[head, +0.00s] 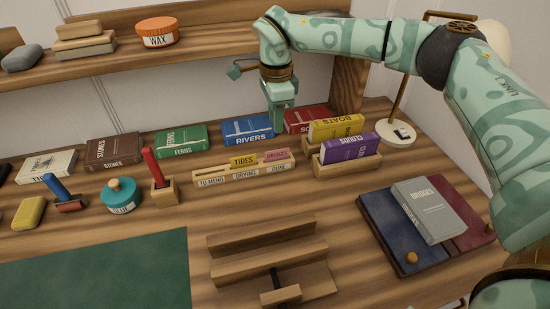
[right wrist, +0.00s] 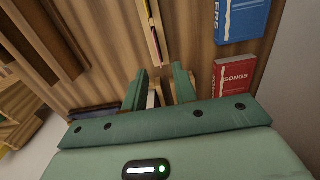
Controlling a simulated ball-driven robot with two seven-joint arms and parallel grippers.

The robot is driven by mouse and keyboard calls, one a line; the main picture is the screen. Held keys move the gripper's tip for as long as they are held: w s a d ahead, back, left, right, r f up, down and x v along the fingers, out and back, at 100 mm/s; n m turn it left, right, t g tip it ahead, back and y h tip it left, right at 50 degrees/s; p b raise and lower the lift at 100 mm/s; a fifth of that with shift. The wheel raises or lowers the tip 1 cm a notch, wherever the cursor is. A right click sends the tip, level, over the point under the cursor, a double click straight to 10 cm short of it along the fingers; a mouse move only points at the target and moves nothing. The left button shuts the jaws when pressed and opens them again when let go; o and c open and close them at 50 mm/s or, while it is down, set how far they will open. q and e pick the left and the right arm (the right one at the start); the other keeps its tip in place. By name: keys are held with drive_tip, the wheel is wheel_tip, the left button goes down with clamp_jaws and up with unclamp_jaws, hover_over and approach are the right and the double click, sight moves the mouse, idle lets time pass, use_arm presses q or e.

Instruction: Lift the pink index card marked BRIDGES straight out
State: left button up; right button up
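The pink index card marked BRIDGES (head: 277,155) stands in the rightmost section, labelled DONE, of a small wooden card holder (head: 243,175). A yellow card marked TIDES (head: 243,161) stands in the middle section, labelled DRYING. My right gripper (head: 283,127) points down above and behind the pink card, apart from it. In the right wrist view my right gripper (right wrist: 160,69) has its two fingers spread, with no card held. The holder (right wrist: 157,30) shows edge-on beyond the fingertips there. My left gripper is out of view.
Right of the holder, a wooden stand (head: 347,165) carries yellow BOATS (head: 336,128) and purple CLOUDS (head: 350,149) books. A grey BRIDGES book (head: 429,209) lies at right.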

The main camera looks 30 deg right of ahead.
drive_tip(key=b, duration=0.1)
hover_over(277, 151)
drive_tip(key=f, duration=0.3)
drive_tip(key=w+f, duration=0.1)
drive_tip(key=f, duration=0.1)
drive_tip(key=f+b, duration=0.2)
drive_tip(key=f, duration=0.1)
drive_tip(key=s+f+b, duration=0.1)
drive_tip(key=f, duration=0.1)
drive_tip(key=shift+d, duration=0.1)
drive_tip(key=shift+w+f, duration=0.1)
drive_tip(key=shift+f, duration=0.3)
drive_tip(key=shift+r, duration=0.25)
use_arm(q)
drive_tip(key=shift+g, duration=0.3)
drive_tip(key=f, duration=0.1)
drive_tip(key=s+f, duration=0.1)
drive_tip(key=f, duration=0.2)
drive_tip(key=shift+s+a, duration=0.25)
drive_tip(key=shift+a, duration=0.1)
use_arm(e)
clamp_jaws()
